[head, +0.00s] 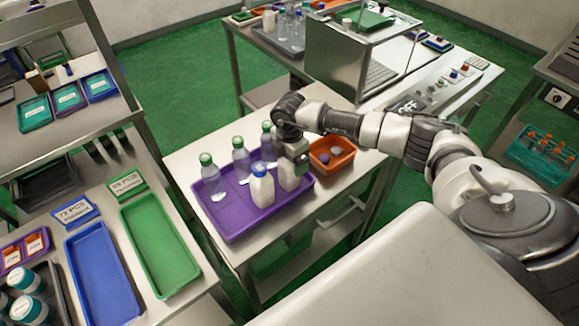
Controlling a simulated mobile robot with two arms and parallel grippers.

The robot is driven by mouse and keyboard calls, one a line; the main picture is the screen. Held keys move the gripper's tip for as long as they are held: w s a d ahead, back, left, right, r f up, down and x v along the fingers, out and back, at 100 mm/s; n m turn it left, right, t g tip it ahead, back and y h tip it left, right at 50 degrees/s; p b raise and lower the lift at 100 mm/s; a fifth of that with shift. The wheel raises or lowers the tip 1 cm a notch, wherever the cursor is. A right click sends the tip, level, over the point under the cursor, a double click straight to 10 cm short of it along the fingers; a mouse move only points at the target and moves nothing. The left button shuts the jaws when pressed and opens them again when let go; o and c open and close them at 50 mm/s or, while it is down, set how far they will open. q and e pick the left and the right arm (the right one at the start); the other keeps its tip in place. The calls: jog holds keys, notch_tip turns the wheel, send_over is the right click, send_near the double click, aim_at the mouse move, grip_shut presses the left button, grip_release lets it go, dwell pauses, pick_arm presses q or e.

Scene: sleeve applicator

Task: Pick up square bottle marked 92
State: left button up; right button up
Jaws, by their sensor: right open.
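A purple tray (236,226) on the middle table holds several bottles. A white bottle with a blue cap (262,190) stands upright near its front. A second white bottle (289,178) stands just to its right, its top hidden by my right gripper (300,160). My right gripper points down at this second bottle, open; I cannot tell whether its fingers are around it or touching it. Clear bottles with green caps (212,181) stand behind and to the left. No number 92 is readable on any bottle. My left gripper is out of view.
Green (174,264) and blue (88,250) trays lie empty on the left table.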

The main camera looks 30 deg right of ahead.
jog(key=shift+c, duration=0.4)
jog(key=c, duration=1.1)
jog(key=shift+r, duration=0.1)
